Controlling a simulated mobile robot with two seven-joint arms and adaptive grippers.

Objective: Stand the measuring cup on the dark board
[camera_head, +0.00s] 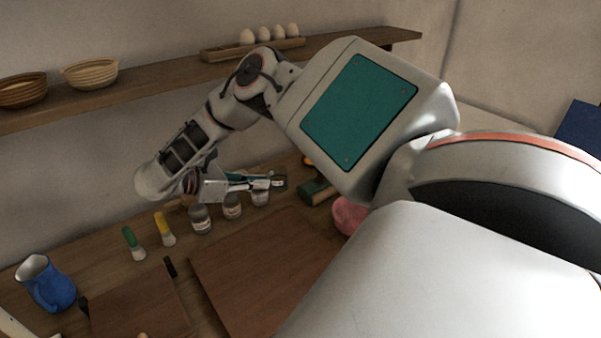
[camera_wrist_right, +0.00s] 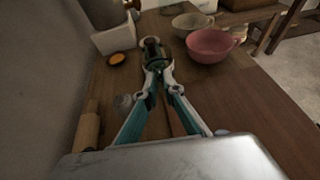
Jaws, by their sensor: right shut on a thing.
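My right gripper (camera_head: 268,182) reaches over the back of the wooden counter, above the row of jars. In the wrist view its fingers (camera_wrist_right: 158,68) are shut on a small dark and metallic-looking thing (camera_wrist_right: 152,45), possibly the measuring cup; its shape is partly hidden by the fingertips. In the head view the held thing (camera_head: 280,182) shows as a small dark end at the fingertips. A large reddish-brown board (camera_head: 255,275) lies in front, partly hidden by my arm. A smaller brown board (camera_head: 130,305) lies left of it. I cannot tell which is the dark board. My left gripper is not in view.
Several jars (camera_head: 201,219) stand along the back, with green-topped (camera_head: 133,243) and yellow-topped (camera_head: 165,230) shakers left of them. A blue jug (camera_head: 50,286) stands far left. A shelf (camera_head: 150,97) runs above.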

